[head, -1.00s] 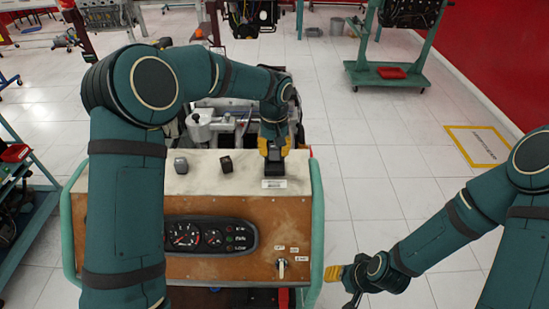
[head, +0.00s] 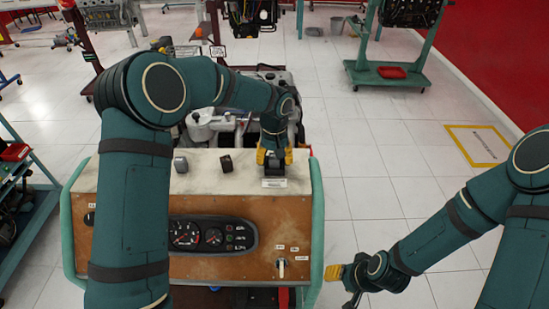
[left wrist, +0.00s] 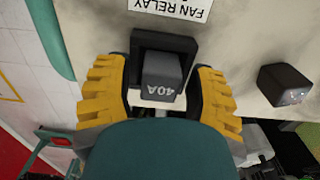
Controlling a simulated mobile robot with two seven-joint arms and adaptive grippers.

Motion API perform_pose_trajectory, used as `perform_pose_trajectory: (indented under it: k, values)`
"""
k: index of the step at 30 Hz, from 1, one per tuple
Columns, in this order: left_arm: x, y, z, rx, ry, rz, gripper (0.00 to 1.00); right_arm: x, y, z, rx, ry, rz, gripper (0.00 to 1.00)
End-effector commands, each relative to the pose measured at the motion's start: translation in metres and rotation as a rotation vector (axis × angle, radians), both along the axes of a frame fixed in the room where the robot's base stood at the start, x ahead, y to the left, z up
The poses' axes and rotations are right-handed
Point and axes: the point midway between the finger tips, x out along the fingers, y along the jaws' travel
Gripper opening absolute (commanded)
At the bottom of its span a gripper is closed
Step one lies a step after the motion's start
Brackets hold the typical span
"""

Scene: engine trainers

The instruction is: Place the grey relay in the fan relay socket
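The grey relay (left wrist: 162,75), marked 40A, stands at the black fan relay socket (left wrist: 140,50) beside the FAN RELAY label (left wrist: 185,8). My left gripper (left wrist: 162,105) is open, with one yellow finger on each side of the relay and visible gaps between. In the head view, the left gripper (head: 275,158) is over the right end of the panel top, above the socket (head: 276,170). My right gripper (head: 345,278) is low, right of the panel, its opening unclear.
Two other blocks, a grey one (head: 181,164) and a black one (head: 226,164), stand on the panel top (head: 145,172) to the left. The engine (head: 225,122) lies behind the panel. A green rail (head: 316,220) runs along its right side.

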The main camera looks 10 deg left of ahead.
Motion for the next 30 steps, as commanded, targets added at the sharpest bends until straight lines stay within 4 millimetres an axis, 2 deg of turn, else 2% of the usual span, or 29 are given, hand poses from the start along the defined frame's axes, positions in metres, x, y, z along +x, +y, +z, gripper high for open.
perform_pose_trajectory:
  k: [5,8,21,25,30]
  values:
    - [0.000,0.000,0.006,-0.001,-0.001,0.000,0.55,0.000,0.000,0.004,0.000,0.000,0.000,0.47]
    - [0.001,0.000,0.018,0.000,-0.004,0.001,0.55,0.000,0.000,0.002,0.000,0.000,0.000,0.47]
    - [0.001,0.000,0.103,-0.001,-0.004,0.001,0.55,0.000,0.000,0.002,0.000,0.000,0.000,0.47]
    - [0.000,0.000,0.117,0.000,-0.002,0.000,0.55,0.000,0.000,0.003,0.000,0.000,0.000,0.47]
    - [0.000,0.000,0.123,0.000,0.000,0.000,0.55,0.000,0.000,0.003,0.000,0.000,0.000,0.47]
